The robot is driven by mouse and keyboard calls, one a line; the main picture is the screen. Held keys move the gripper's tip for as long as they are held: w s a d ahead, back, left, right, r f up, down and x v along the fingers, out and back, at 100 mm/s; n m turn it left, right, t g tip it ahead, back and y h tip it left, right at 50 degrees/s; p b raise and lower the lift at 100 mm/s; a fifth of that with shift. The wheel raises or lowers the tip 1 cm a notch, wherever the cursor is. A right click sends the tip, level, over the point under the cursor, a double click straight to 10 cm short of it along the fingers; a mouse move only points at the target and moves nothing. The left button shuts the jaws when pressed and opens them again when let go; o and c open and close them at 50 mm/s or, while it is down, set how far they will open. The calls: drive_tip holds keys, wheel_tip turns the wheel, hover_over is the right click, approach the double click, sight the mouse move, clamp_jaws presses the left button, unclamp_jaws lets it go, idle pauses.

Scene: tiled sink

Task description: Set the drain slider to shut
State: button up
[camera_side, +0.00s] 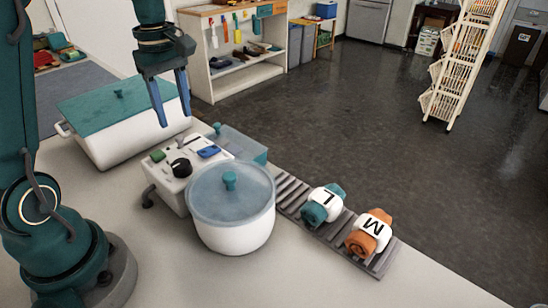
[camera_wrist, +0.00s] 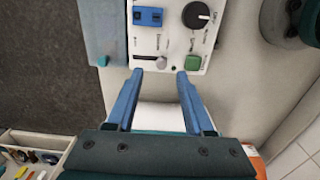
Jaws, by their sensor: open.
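The white control box (camera_side: 172,187) stands on the counter behind a round pot; it also shows at the top of the wrist view (camera_wrist: 173,45). A short dark slot (camera_wrist: 145,57), which may be the drain slider's track, lies near the box's edge by the left fingertip. The slider's handle and setting cannot be made out clearly. My gripper (camera_side: 176,120) is open and empty above the box, pointing down. In the wrist view its blue fingertips (camera_wrist: 160,73) are at the near edge of the box, apart, with the slot and green button just beyond.
The box carries a black knob (camera_side: 180,167), a blue switch (camera_side: 208,151) and a green button (camera_side: 158,155). A lidded pot (camera_side: 235,235) stands close in front, a large white bin (camera_side: 125,145) at left. Two rolled towels (camera_side: 322,204) lie on a slatted rack.

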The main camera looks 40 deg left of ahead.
sight(179, 136)
drive_tip(key=shift+s+a+f, duration=0.1)
drive_tip(key=shift+a+f, duration=0.05)
drive_tip(key=shift+f, duration=2.55)
clamp_jaws()
drive_tip(key=shift+r, duration=0.1)
